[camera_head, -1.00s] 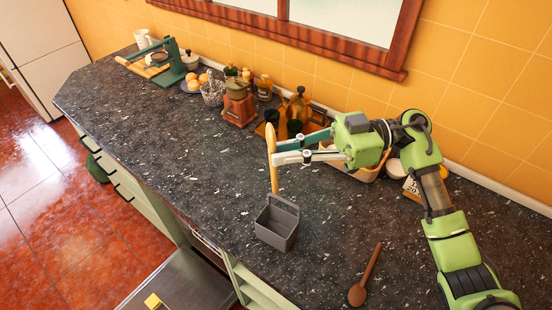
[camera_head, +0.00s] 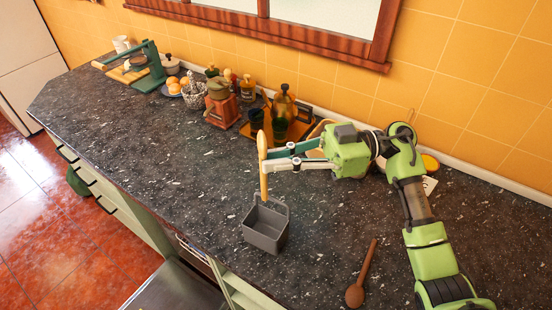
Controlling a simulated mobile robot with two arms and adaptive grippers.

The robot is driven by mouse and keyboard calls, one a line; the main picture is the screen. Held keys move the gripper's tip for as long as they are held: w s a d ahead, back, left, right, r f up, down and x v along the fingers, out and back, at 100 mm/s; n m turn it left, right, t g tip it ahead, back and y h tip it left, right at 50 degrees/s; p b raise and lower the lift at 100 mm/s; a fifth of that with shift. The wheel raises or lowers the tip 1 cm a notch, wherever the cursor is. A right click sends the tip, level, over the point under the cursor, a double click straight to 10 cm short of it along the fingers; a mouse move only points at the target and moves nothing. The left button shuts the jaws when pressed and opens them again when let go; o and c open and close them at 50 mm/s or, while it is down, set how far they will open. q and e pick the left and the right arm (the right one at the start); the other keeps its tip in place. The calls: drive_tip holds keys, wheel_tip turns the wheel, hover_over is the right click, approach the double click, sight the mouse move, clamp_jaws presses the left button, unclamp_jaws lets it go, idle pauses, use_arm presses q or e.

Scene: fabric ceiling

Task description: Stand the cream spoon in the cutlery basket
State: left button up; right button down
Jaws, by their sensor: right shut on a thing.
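The cream spoon (camera_head: 263,152) is held upright in the jaws of my right gripper (camera_head: 268,160), which is shut on it around its middle. The grey cutlery basket (camera_head: 266,238) stands on the dark counter just below, with a higher back wall. The spoon's lower end overlaps the basket's upper rim in the picture; I cannot tell whether it is inside the opening or still above it. The basket looks empty where I see into it. My left gripper is not in view.
A brown wooden spoon (camera_head: 362,275) lies on the counter (camera_head: 180,180) to the right of the basket. Behind my gripper are a tray with bottles and dark cups (camera_head: 279,128), a red grinder (camera_head: 222,108) and a bowl. The counter left of the basket is clear.

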wheel_tip(320, 180, down, 11)
drive_tip(key=b, duration=0.4)
drive_tip(key=shift+r+b, duration=0.2)
drive_tip(key=shift+b, duration=0.1)
idle(0.3)
drive_tip(key=c, duration=2)
unclamp_jaws()
drive_tip(key=shift+c, duration=0.2)
drive_tip(key=w+d, duration=0.2)
drive_tip(key=d, duration=1)
drive_tip(key=shift+a, duration=0.1)
